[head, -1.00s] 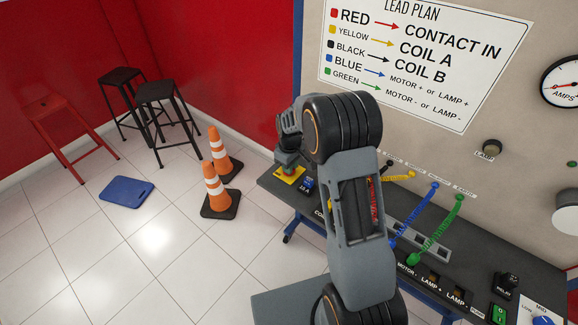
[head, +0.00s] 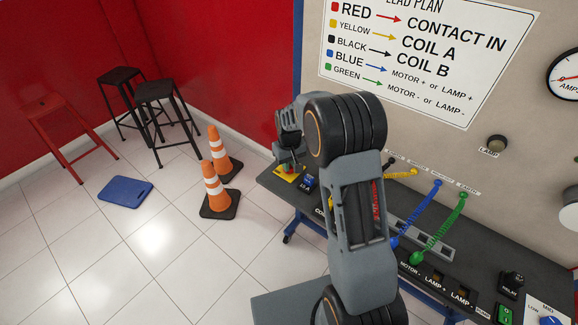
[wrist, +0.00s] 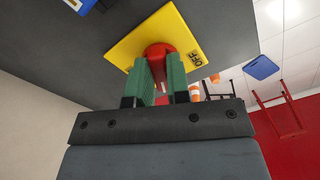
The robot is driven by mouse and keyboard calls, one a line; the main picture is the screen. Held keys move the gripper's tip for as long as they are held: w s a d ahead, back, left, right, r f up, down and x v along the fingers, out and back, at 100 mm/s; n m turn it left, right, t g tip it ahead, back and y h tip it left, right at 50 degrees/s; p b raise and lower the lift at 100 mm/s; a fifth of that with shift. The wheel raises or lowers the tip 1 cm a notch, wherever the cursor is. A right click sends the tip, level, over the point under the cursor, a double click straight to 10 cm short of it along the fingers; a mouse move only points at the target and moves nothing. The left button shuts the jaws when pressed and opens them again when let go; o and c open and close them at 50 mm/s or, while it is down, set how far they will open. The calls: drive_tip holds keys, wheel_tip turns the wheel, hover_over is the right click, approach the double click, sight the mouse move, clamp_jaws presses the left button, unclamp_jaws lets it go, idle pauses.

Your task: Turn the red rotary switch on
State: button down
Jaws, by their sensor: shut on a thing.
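The red rotary switch (wrist: 158,52) sits on a yellow plate (wrist: 132,41) marked OFF at one side in the wrist view. My gripper (wrist: 159,70) has its two green fingers on either side of the red knob, shut on it. The fingers hide part of the knob, and I cannot tell which way its pointer faces. In the head view the yellow plate (head: 287,178) is at the far left end of the dark bench, with my gripper (head: 286,165) over it.
A blue component (head: 309,182) marked 10 A stands right beside the yellow plate. Coiled blue (head: 417,212) and green (head: 440,229) leads stretch across the bench on the right. Traffic cones (head: 217,190), stools and a blue mat (head: 125,191) are on the floor at left.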

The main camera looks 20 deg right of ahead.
drive_tip(key=m+b, duration=0.1)
drive_tip(key=m, duration=0.5)
drive_tip(key=shift+a+f+m+b, duration=0.1)
drive_tip(key=shift+a+m+b, duration=0.05)
drive_tip(key=shift+m+b, duration=0.15)
drive_tip(key=m+b, duration=0.1)
drive_tip(key=m, duration=0.5)
idle(0.5)
drive_tip(key=c, duration=1.1)
unclamp_jaws()
wheel_tip(320, 180, up, 14)
